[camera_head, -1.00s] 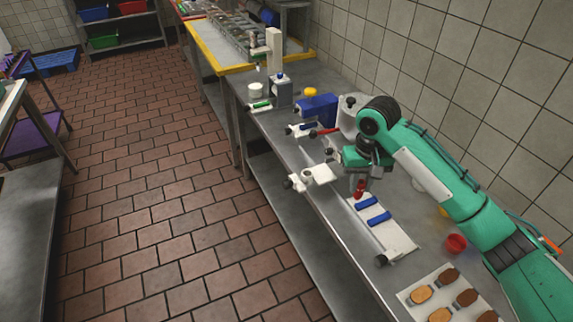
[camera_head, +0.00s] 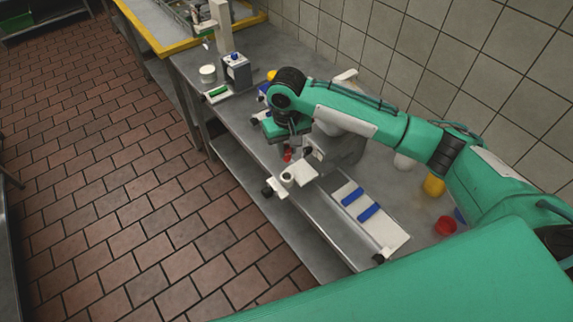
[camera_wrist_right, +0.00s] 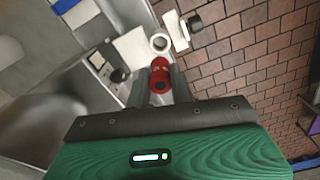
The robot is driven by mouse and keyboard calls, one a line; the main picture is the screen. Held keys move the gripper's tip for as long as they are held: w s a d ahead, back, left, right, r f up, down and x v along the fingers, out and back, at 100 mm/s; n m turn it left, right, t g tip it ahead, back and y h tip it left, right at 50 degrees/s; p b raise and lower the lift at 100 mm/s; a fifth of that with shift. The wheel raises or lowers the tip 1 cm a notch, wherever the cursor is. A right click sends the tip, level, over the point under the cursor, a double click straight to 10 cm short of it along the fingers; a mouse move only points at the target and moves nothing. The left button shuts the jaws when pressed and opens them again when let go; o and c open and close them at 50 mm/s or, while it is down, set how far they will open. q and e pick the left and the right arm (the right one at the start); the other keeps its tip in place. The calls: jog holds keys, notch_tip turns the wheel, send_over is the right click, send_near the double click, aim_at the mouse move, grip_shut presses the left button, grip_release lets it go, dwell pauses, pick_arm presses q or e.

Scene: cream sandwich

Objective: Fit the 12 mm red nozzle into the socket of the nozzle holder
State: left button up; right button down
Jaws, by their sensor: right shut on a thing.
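The red nozzle (camera_head: 288,156) is held in my right gripper (camera_head: 290,149), close behind the nozzle holder in the head view. The nozzle holder (camera_head: 302,173) is a white block at the counter's front edge with a round, upright ring socket (camera_head: 287,178). In the right wrist view, the red nozzle (camera_wrist_right: 160,78) sits between the fingers of my right gripper (camera_wrist_right: 160,88), and the open white socket (camera_wrist_right: 160,44) shows just beyond its tip. The nozzle looks apart from the socket. The nozzle's size cannot be read. My left gripper is not in view.
A grey box (camera_head: 237,69) and white jar (camera_head: 208,73) stand farther left.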

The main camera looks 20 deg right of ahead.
aim_at(287, 160)
notch_tip(287, 160, down, 6)
jog(key=shift+r+p, duration=0.25)
jog(key=shift+p, duration=0.3)
notch_tip(287, 160, down, 4)
jog(key=shift+f+p, duration=0.1)
jog(key=shift+p, duration=0.55)
jog(key=shift+f, duration=0.1)
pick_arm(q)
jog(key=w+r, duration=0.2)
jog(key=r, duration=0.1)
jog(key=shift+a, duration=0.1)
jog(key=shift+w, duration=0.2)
pick_arm(e)
jog(key=shift+f, duration=0.15)
jog(key=c, duration=1.2)
grip_release()
jog(key=shift+c, duration=0.2)
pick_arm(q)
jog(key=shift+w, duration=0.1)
